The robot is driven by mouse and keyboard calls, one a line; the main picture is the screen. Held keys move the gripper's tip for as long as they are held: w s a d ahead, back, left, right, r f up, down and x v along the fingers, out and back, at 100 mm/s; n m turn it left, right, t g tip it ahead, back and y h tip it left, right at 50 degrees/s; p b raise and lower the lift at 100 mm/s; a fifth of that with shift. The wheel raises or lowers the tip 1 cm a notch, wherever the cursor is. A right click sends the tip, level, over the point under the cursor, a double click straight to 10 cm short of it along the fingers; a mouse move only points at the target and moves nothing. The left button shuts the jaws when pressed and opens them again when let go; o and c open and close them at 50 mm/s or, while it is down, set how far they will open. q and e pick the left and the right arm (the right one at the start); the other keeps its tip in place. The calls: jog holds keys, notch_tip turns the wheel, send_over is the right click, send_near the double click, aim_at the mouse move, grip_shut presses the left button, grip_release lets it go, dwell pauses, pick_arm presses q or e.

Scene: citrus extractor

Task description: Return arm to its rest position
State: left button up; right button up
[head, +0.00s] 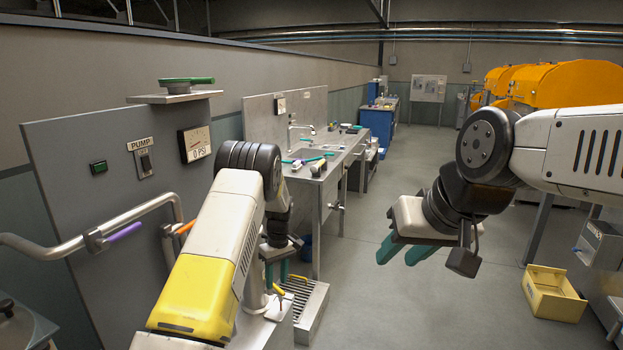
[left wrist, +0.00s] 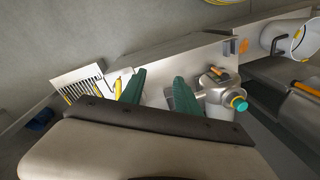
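My left arm reaches in from the bottom left of the head view. Its gripper (head: 276,275) points down, with two dark green fingers, over a small metal stand (head: 262,328) at the bottom centre. In the left wrist view the left gripper's (left wrist: 160,78) fingers stand apart with nothing held between them. A metal fitting with a teal cap (left wrist: 238,103) is just right of them, and a small yellow-handled item (left wrist: 118,88) is on the left. My right gripper (head: 405,252) hangs over open floor at the right, its green fingers apart and empty.
A grey panel with a PUMP switch (head: 145,160) and a gauge reading 0 PSI (head: 195,144) stands left. Bent pipes (head: 100,238) carry purple and orange grips. A slatted metal tray (head: 310,303) is beside the stand. A yellow bin (head: 553,295) is right; the middle floor is clear.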

pick_arm(q)
jog(key=s+a+r+m+t+h, duration=0.1)
jog(key=s+r, duration=0.3)
jog(key=r, duration=0.5)
jog(key=s+a+r+m+t+h, duration=0.1)
jog(key=s+r, duration=0.3)
jog(key=r, duration=0.5)
jog(key=s+a+r+m+t, duration=0.1)
jog(key=s+r, duration=0.3)
jog(key=r, duration=0.5)
jog(key=s+r+m+t, duration=0.2)
jog(key=s+r, duration=0.2)
jog(key=s, duration=0.8)
jog(key=s+r+m+t+h, duration=0.1)
jog(key=s+r+m+t, duration=0.1)
jog(key=s, duration=1)
jog(key=shift+r+m, duration=0.8)
jog(key=shift+r, duration=0.1)
jog(key=shift+w, duration=0.15)
